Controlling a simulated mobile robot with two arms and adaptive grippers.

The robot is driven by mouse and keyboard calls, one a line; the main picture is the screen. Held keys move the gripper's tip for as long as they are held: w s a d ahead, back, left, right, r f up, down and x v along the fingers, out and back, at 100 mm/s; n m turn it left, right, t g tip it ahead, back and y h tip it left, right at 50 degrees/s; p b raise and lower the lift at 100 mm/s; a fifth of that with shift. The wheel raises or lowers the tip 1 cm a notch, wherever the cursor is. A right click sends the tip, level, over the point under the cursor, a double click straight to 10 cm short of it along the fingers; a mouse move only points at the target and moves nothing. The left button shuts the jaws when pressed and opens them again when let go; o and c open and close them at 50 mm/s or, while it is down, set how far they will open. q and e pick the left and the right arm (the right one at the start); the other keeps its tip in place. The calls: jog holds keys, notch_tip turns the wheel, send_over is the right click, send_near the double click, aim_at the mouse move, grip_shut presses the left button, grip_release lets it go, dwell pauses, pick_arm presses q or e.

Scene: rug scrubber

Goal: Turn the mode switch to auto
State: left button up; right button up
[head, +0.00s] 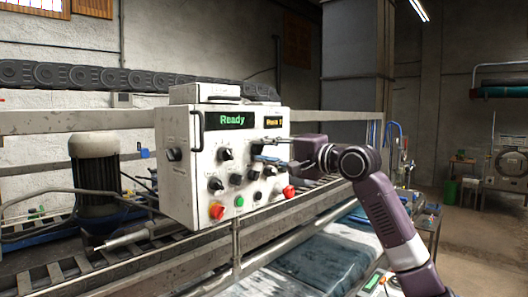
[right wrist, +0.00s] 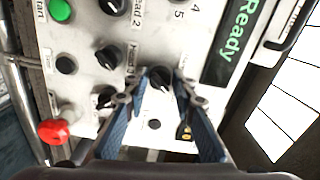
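A white control box (head: 178,190) carries several black knobs and switches. My right gripper (head: 262,150) reaches in from the right at the upper part of its front panel. In the right wrist view, my right gripper (right wrist: 161,75) has its two blue fingers apart, with a black knob (right wrist: 160,78) between the tips. A small gap shows beside the knob; whether the fingers touch it is unclear. Another large black knob (head: 225,154) sits to the left under the green "Ready" display (head: 231,120). I cannot read which knob is the mode switch. My left gripper is not in view.
Red knobs stick out at the panel's lower left (head: 217,211) and lower right (head: 289,191), with a green button (head: 239,201) between them. A metal rail (head: 270,235) runs below the box. A grey motor (head: 95,175) stands at the left.

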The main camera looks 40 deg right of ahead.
jog(key=shift+o, duration=1.4)
jog(key=s+d, duration=0.1)
jog(key=s, duration=1.1)
jog(key=shift+f, duration=0.1)
